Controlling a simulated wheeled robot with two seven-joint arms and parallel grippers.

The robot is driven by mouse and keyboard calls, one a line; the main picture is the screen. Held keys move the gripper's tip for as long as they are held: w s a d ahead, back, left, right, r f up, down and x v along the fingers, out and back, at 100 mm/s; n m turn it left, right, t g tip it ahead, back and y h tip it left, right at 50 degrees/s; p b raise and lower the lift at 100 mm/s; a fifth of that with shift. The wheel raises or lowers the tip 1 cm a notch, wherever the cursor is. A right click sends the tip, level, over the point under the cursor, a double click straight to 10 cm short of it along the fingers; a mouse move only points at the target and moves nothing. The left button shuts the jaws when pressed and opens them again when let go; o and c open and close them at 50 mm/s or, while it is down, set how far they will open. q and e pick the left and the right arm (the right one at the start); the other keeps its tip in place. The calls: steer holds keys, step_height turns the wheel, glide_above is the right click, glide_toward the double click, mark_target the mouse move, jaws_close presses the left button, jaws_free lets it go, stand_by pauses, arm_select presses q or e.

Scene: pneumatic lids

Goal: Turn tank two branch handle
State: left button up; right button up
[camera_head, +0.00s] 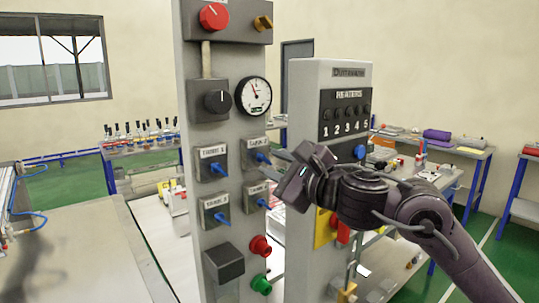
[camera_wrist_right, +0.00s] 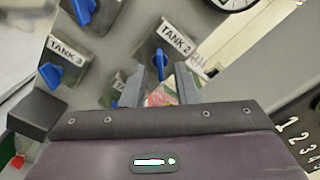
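The tank two box (camera_head: 256,152) is on the upper right of the grey panel, with a blue handle (camera_head: 262,157). In the right wrist view, the tank two label (camera_wrist_right: 175,38) is readable, and its blue handle (camera_wrist_right: 160,63) appears between my fingertips. My right gripper (camera_head: 276,166) comes in from the right, close in front of this handle. Its two fingers stand apart in the wrist view (camera_wrist_right: 160,82), with a gap around the handle. I cannot tell whether they touch it. My left gripper is not in view.
Tank one (camera_head: 211,162), tank three (camera_head: 215,213) and tank four (camera_head: 255,196) boxes with blue handles sit close by. A gauge (camera_head: 254,96) is above. Red (camera_head: 260,246) and green (camera_head: 261,284) buttons are below. A heaters column (camera_head: 308,85) stands right, near my right arm.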

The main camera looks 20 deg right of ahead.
steer(key=shift+x, duration=1)
jaws_close()
